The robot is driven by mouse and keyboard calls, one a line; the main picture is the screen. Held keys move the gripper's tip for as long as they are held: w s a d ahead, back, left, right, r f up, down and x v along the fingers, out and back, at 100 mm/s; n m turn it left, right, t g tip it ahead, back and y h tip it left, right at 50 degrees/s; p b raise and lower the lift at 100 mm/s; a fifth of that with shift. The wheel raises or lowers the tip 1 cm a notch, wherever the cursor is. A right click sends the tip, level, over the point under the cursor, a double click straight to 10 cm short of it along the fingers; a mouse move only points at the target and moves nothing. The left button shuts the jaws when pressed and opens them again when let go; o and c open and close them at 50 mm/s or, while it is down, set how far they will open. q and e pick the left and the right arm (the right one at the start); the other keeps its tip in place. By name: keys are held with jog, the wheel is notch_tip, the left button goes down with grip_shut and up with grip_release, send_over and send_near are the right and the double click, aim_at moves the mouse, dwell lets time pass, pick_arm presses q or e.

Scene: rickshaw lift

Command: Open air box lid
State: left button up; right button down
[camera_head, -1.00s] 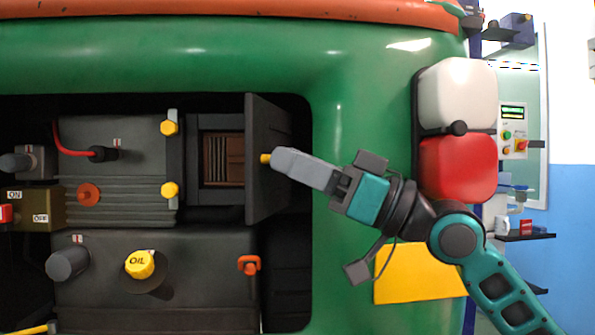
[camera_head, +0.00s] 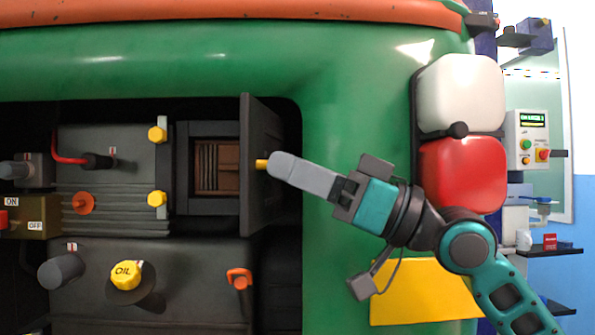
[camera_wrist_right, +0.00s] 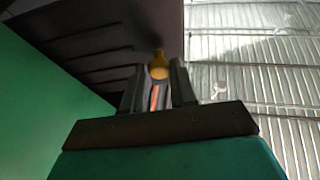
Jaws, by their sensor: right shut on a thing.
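The air box (camera_head: 182,180) is a dark box in the engine bay. Its lid (camera_head: 255,165) is a dark panel swung out on the right side of the opening, standing away from it. A brown slatted filter (camera_head: 216,167) shows inside. My right gripper (camera_head: 272,165) is shut on the small yellow knob (camera_head: 261,163) on the lid's outer face. In the right wrist view the yellow knob (camera_wrist_right: 159,68) sits between the two fingertips (camera_wrist_right: 158,84), with the dark lid (camera_wrist_right: 110,35) behind it. My left gripper is not in view.
The green body panel (camera_head: 345,130) surrounds the bay. An oil cap (camera_head: 126,275), an orange handle (camera_head: 239,278) and two yellow bolts (camera_head: 157,134) are near the box. White and red lamps (camera_head: 462,175) and a yellow plate (camera_head: 425,291) are close to my right arm.

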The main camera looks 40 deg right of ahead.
jog(key=c, duration=0.9)
grip_release()
